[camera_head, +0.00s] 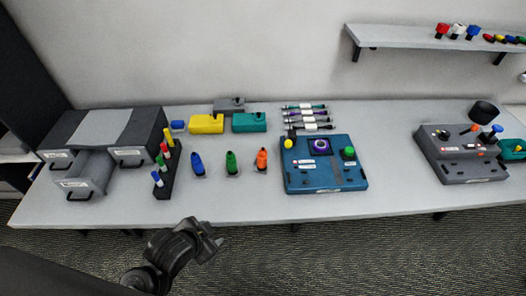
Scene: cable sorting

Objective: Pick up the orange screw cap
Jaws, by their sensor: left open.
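An orange piece (262,159) with a dark base stands on the table, at the right end of a row with a green piece (232,162) and a blue piece (197,164). A smaller orange part (474,128) sits on the grey device at the far right. I cannot tell from the view which of the two is the screw cap. My left gripper (215,240) is open and empty in front of the table's front edge, below and left of the orange piece, well apart from it. My right gripper is not in view.
A rack of coloured-top pieces (166,172) and a grey drawer unit (84,184) with one drawer pulled out stand left. A blue device (325,178) stands right of the orange piece. A grey device (462,166) stands far right. The table front (235,207) is clear.

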